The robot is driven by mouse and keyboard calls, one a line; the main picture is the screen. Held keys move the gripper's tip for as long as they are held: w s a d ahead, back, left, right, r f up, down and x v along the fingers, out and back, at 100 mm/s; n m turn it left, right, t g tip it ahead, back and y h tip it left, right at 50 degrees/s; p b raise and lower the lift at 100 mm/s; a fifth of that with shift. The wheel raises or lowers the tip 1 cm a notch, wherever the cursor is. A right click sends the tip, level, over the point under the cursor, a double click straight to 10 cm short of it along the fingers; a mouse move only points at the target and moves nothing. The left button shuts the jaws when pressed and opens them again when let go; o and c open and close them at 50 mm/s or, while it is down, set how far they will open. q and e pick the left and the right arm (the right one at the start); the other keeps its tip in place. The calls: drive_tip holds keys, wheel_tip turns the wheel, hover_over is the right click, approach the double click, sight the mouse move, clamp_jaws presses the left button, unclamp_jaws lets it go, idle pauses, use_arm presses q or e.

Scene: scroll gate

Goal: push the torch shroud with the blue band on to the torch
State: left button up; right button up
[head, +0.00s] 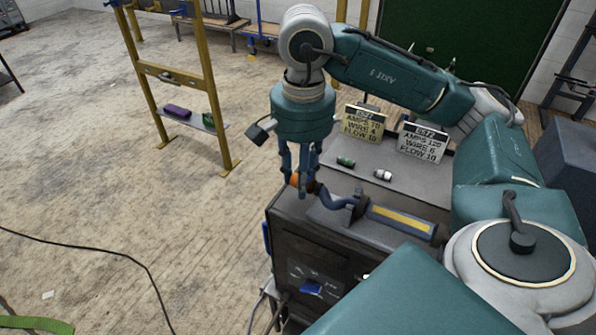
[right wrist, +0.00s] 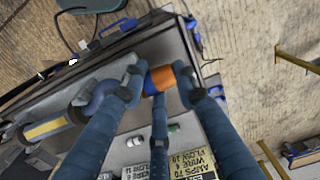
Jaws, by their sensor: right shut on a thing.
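My right gripper (head: 303,186) is shut on an orange shroud (head: 294,180) at the left edge of the bench top. In the right wrist view the shroud (right wrist: 160,79) shows a blue band on its lower left part and lies across the fingers. The torch (head: 335,201) lies in a holder to the right, its dark blue curved neck bending toward the shroud. Its yellow-marked handle (right wrist: 42,128) shows in the right wrist view. A finger hides the place where shroud and torch tip face each other, so I cannot tell whether they touch. My left gripper is not in view.
A green-banded piece (head: 345,161) and a white-banded piece (head: 382,175) lie on the grey bench top behind the torch. A yellow sign (head: 362,122) and a white sign (head: 423,142) stand behind them. A yellow frame (head: 190,85) stands at the left.

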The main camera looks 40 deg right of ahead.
drive_tip(key=shift+s, duration=0.1)
idle(0.6)
drive_tip(key=o, duration=0.6)
drive_tip(key=shift+c, duration=0.2)
drive_tip(key=c, duration=0.6)
drive_tip(key=shift+b, duration=0.4)
drive_tip(key=shift+s+d, duration=0.2)
drive_tip(key=shift+s, duration=0.25)
